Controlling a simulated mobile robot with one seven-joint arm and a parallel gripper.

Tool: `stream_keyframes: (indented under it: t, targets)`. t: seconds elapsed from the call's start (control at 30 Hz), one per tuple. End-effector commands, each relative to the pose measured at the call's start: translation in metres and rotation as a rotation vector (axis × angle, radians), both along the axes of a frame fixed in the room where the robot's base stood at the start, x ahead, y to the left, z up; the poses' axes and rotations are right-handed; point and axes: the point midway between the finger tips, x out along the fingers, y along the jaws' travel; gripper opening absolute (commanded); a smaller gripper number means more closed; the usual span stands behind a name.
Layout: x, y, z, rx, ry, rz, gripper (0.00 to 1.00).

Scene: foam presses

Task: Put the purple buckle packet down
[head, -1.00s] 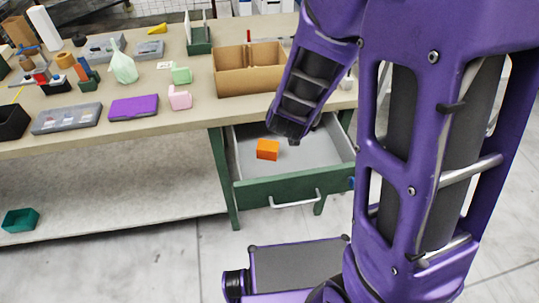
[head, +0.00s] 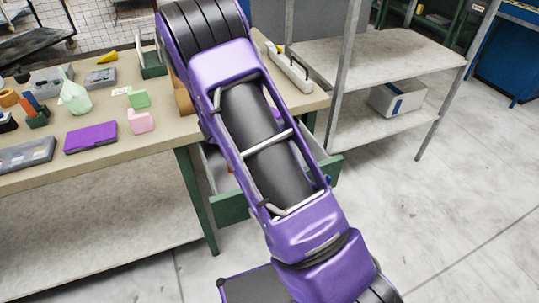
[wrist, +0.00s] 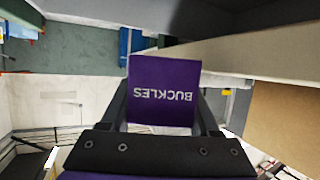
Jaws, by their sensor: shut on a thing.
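The purple buckle packet (wrist: 164,84), lettered "BUCKLES", is in the wrist view between the two dark fingers of my gripper (wrist: 163,108). My gripper is shut on it, and the lettering appears upside down. In the head view my own arm hides both the gripper and the packet. What lies directly under the packet cannot be told.
A grey shelf (head: 400,47) holding a white box (head: 397,98) stands right.

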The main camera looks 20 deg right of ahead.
Motion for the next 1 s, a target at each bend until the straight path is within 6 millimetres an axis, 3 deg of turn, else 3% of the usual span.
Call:
stream_keyframes:
  t: [0.03,0.2,0.4,0.67,0.9,1.0]
  targets:
    - [-0.001,0.0,-0.017,-0.003,0.006,0.002,0.0]
    - [-0.001,0.0,-0.063,-0.002,0.005,0.002,0.0]
    - [0.0,0.0,-0.106,-0.002,0.002,0.003,0.0]
    - [0.002,-0.004,-0.12,-0.001,-0.001,0.002,0.0]
    - [0.017,-0.038,-0.12,-0.001,-0.001,0.0,0.0]
    - [0.017,-0.036,-0.132,-0.001,0.001,0.004,0.0]
